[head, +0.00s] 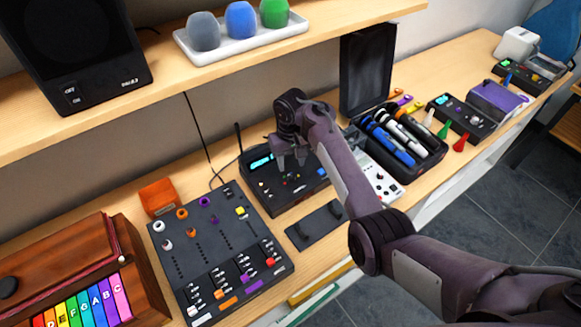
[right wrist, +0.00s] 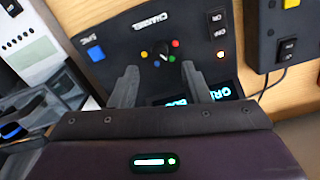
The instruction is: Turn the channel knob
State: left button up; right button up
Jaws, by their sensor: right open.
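The channel knob (right wrist: 162,53) sits on the face of a black receiver box (head: 290,200), under the word CHANNEL and ringed by coloured dots. In the right wrist view it appears just beyond and between my fingertips. My right gripper (head: 291,163) is open over the box, and its two spread fingers also show in the right wrist view (right wrist: 160,70). I see no contact with the knob; the height gap is hard to tell. In the head view the gripper hides part of the box. A lit display (head: 262,162) is on the box. My left gripper is not in view.
A blue SYNC button (right wrist: 96,52) and an ON/OFF switch (right wrist: 217,24) flank the knob. A dark mixer (head: 200,262) stands left of the box, a microphone case (head: 425,160) right. A shelf (head: 160,98) overhangs behind.

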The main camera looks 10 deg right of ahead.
aim_at(292, 176)
jog(key=f, duration=0.3)
jog(key=shift+s+d+f+p, duration=0.1)
jog(key=shift+s+f+p, duration=0.2)
jog(key=shift+f, duration=0.05)
jog(key=shift+w+f, duration=0.35)
jog(key=shift+f, duration=0.45)
jog(key=shift+s+f, duration=0.1)
jog(key=c, duration=0.6)
grip_shut()
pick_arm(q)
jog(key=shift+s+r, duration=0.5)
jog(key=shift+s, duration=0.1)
